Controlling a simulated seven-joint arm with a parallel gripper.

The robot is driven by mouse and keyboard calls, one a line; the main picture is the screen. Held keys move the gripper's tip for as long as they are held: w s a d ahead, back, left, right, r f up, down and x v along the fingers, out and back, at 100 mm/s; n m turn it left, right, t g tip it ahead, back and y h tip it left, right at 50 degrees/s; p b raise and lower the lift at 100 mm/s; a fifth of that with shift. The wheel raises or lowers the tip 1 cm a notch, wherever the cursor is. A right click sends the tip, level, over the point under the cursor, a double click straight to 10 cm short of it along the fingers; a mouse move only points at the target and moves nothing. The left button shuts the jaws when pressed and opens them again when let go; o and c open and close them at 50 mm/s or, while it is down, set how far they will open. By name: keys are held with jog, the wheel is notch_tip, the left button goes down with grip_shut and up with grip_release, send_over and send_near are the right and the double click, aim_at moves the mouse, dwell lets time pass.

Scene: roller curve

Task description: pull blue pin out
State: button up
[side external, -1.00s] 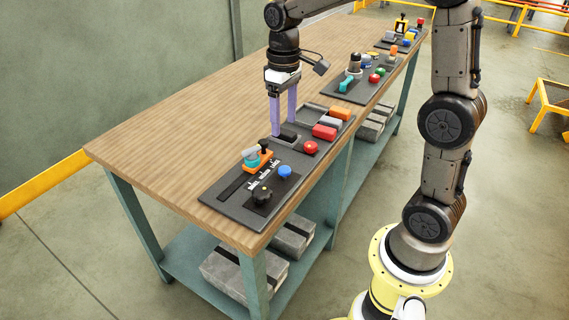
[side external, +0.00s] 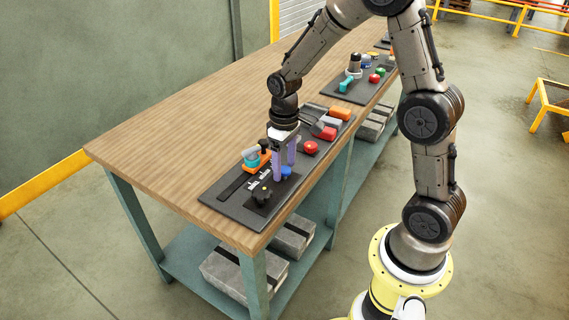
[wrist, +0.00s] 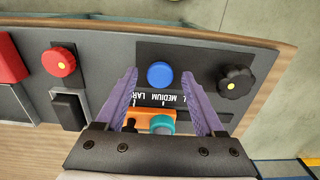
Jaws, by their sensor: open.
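The blue pin (side external: 286,172) has a round blue head and stands on the dark panel near the front edge of the workbench. In the wrist view its round head (wrist: 160,75) lies just beyond and between the fingertips. My gripper (side external: 286,174) points down over the panel, with its two purple fingers apart and nothing between them. In the wrist view the fingers (wrist: 159,72) straddle the line to the blue head. Whether a finger touches it cannot be told. The pin's shaft is hidden.
A black star knob (wrist: 236,82) is right of the pin in the wrist view. A red button (wrist: 60,62) is to the left. An orange block with a teal knob (side external: 252,160) stands behind the fingers. Bare wood (side external: 180,150) lies left of the panel.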

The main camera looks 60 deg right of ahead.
grip_shut()
dwell(0.4)
dwell(1.1)
